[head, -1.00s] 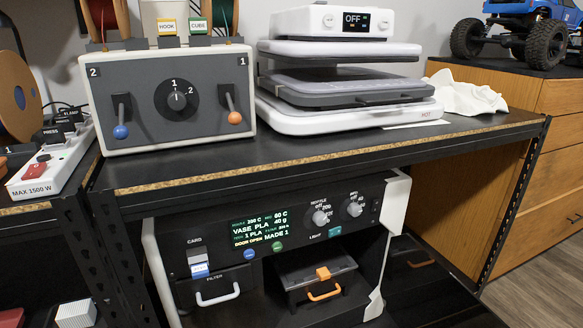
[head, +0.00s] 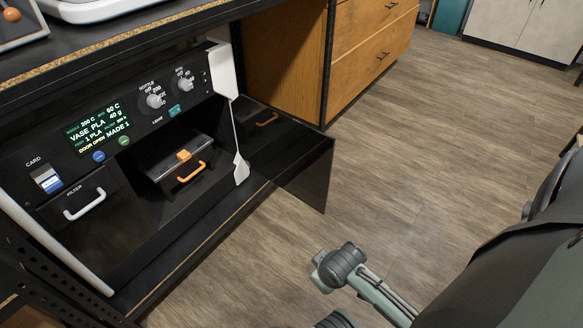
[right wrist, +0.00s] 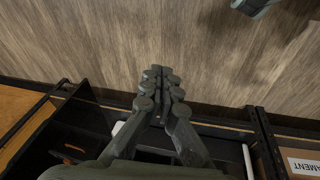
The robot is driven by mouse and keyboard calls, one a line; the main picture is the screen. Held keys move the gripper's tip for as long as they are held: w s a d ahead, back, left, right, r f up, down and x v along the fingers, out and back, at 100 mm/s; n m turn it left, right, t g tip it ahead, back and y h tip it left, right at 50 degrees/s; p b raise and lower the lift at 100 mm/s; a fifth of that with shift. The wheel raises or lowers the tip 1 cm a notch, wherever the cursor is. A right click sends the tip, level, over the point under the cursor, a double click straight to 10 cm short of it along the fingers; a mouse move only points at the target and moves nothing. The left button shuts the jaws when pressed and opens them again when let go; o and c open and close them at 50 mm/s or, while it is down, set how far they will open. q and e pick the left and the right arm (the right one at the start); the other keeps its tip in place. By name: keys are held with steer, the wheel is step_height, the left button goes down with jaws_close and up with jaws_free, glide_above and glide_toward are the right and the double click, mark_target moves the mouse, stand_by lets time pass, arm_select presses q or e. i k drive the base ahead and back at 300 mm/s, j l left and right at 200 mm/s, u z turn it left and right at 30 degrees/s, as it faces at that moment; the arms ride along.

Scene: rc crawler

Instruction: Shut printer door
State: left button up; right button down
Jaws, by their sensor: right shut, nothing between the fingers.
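The printer (head: 110,175) stands on the low shelf at the left of the head view, its screen reading DOOR OPEN. Its dark, see-through door (head: 303,168) stands swung open at the printer's right side, over the shelf edge and floor. The front opening is uncovered, showing a dark box with an orange handle (head: 190,172) inside. In the right wrist view my right gripper (right wrist: 160,74) is shut and empty, its fingertips over the floor near the shelf edge. I see no contact with the door.
A grey jointed part of my arm (head: 340,264) is low in the head view, over the floor. A white filter drawer handle (head: 85,204) is on the printer front. Wooden drawers (head: 365,45) stand beyond the shelf. The wooden floor (head: 430,130) is clear at the right.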

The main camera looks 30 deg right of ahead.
mark_target(297, 158)
steer(key=k+u, duration=0.15)
steer(key=u, duration=0.35)
steer(key=k+u, duration=0.15)
steer(key=u, duration=0.35)
steer(key=l, duration=0.45)
steer(key=k+l+u, duration=0.15)
steer(key=l, duration=0.25)
steer(key=k+l, duration=0.1)
steer(key=l, duration=0.65)
steer(key=k+l, duration=0.1)
steer(key=l, duration=0.7)
steer(key=k+l, duration=0.1)
steer(key=l, duration=0.65)
steer(key=k+l, duration=0.1)
steer(key=l, duration=0.7)
steer(key=k+l, duration=0.15)
steer(key=l, duration=0.15)
steer(key=k+l+u, duration=0.1)
steer(key=l, duration=0.2)
steer(key=k+l, duration=0.15)
steer(key=l, duration=0.15)
steer(key=u, duration=0.05)
